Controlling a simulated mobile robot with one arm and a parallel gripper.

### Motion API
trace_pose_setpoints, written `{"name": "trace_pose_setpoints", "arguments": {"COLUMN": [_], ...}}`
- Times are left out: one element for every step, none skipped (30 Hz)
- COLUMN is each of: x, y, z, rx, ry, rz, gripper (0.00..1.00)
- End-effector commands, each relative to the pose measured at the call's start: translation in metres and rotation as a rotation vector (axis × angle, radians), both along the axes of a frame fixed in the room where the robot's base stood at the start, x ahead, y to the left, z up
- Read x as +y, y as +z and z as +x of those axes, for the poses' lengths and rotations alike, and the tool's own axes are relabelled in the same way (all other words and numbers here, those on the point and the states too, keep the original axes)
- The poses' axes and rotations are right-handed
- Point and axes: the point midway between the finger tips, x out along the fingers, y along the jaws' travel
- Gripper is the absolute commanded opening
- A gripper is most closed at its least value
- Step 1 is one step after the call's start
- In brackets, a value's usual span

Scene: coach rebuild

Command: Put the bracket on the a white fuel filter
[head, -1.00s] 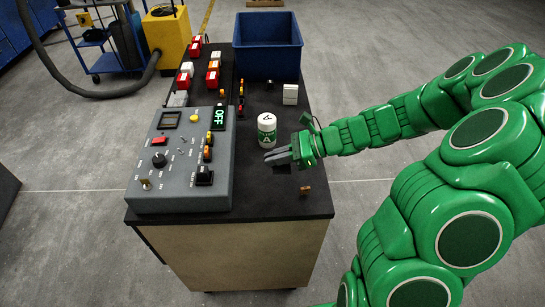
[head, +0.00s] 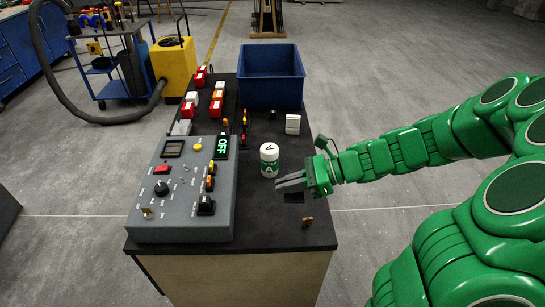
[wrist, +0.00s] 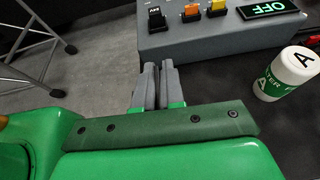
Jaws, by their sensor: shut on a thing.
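The white fuel filter (head: 269,160) stands upright on the black tabletop, right of the grey control box. It has a green band and a letter A. In the wrist view the filter (wrist: 288,74) is at the right edge, apart from my fingers. My gripper (head: 278,183) is just right of and nearer than the filter, its fingers pointing left. In the wrist view my fingers (wrist: 157,72) are nearly together, shut on the bracket, which is mostly hidden between them. A dark patch lies below the fingers in the head view; I cannot tell whether it is bracket or shadow.
The grey control box (head: 185,190) with switches and an OFF display fills the left of the table. A small brown piece (head: 307,221) lies near the front right.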

Motion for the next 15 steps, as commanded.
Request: {"name": "trace_pose_setpoints", "arguments": {"x": [0.001,0.002,0.003,0.003,0.003,0.005,0.007,0.008,0.010,0.012,0.013,0.016,0.017,0.018,0.020], "y": [0.007,0.011,0.017,0.022,0.026,0.033,0.038,0.043,0.051,0.055,0.060,0.066,0.070,0.074,0.079], "z": [0.012,0.018,0.026,0.033,0.039,0.047,0.052,0.057,0.065,0.069,0.073,0.078,0.082,0.085,0.088], "rx": [-0.005,-0.003,-0.003,-0.005,-0.005,-0.004,-0.004,-0.005,-0.007,-0.007,-0.006,-0.007,-0.008,-0.009,-0.010], "ry": [0.003,0.005,0.007,0.006,0.006,0.010,0.011,0.014,0.015,0.017,0.019,0.021,0.023,0.025,0.029], "rz": [-0.003,-0.002,-0.002,-0.004,-0.005,-0.004,-0.002,-0.001,-0.001,0.000,0.000,0.001,0.001,0.002,0.003], "gripper": [0.00,0.00,0.00,0.00,0.00,0.00,0.00,0.00,0.00,0.00,0.00,0.00,0.00,0.00,0.00]}}
